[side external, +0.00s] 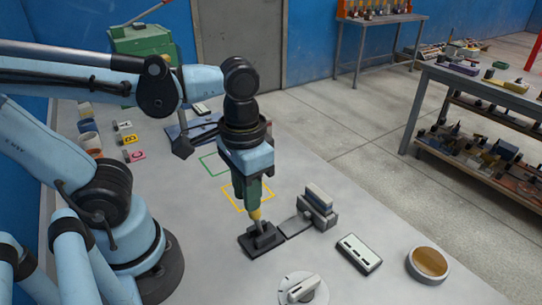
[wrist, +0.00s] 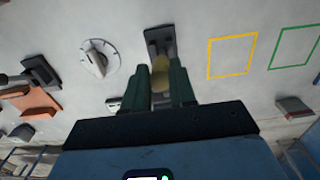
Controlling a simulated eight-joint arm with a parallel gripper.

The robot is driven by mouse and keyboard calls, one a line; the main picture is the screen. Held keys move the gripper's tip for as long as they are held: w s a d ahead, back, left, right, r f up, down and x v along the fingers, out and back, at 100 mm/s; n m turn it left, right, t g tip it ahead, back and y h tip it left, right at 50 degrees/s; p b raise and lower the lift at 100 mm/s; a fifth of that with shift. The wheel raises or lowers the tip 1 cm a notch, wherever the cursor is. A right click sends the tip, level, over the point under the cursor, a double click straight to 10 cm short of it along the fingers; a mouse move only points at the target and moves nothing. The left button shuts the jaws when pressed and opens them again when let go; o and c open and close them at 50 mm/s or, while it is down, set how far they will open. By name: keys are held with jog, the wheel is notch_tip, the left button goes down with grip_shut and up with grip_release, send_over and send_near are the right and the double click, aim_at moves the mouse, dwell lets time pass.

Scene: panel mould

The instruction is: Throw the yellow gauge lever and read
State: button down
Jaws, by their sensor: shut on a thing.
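The yellow gauge lever (side external: 256,214) stands up from a dark base (side external: 262,241) on the table; it also shows in the wrist view (wrist: 161,78), with its dark base (wrist: 159,37) beyond. My gripper (side external: 255,205) points down over the base and is shut on the yellow lever. In the wrist view the dark green fingers of my gripper (wrist: 161,73) lie on either side of the lever. The fingers hide part of the lever. No reading can be made out.
A white dial (side external: 303,290) lies near the front edge. A grey block device (side external: 318,206), a slotted white box (side external: 358,253) and a round tan-filled dish (side external: 428,265) stand to the right. Yellow (side external: 235,207) and green (side external: 204,168) outlines mark bare table behind. Lettered blocks (side external: 131,140) lie back left.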

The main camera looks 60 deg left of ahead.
jog(key=shift+w, duration=0.2)
jog(key=shift+w+r, duration=0.2)
jog(key=shift+w, duration=2.1)
jog(key=shift+w+f, duration=0.1)
